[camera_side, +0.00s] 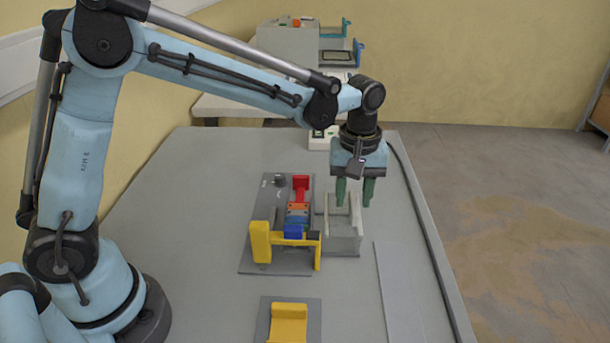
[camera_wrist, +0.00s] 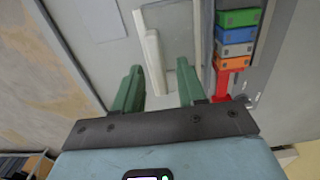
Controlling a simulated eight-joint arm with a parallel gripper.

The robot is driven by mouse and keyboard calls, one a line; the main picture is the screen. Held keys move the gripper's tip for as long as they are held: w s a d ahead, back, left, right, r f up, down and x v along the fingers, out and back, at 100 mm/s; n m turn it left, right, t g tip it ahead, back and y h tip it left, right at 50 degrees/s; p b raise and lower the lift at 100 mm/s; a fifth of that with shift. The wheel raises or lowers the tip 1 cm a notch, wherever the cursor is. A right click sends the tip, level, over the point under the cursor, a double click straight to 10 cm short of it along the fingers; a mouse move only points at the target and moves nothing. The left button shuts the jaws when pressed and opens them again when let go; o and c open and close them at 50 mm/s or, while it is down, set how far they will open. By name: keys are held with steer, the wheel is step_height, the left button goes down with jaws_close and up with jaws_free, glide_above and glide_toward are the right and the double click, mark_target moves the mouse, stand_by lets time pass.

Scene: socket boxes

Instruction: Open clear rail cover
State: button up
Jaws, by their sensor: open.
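A pale box (camera_side: 343,243) with raised side walls stands on the grey table, right of the coloured fixture. I cannot clearly make out a clear cover as a separate piece. Whether the fingers touch the box cannot be told.
A fixture on a dark plate (camera_side: 255,222) holds a red part (camera_side: 301,186), a row of coloured blocks (camera_wrist: 238,35) and a yellow frame (camera_side: 260,242). A yellow piece (camera_side: 289,322) sits in front. A light strip (camera_side: 398,295) lies at right. The left table area is clear.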

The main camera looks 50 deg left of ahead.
step_height(320, 180, up, 11)
steer(key=shift+r, duration=0.2)
stand_by(0.5)
steer(key=s+a+f+m+t, duration=0.2)
steer(key=s+a+m+t, duration=0.1)
steer(key=s, duration=0.4)
steer(key=s+a+f+m+t, duration=0.3)
steer(key=s+a+m+t, duration=0.1)
steer(key=s+a+m, duration=0.2)
steer(key=shift+s+a+f, duration=0.35)
steer(key=shift+s+a, duration=0.15)
steer(key=shift+a, duration=0.2)
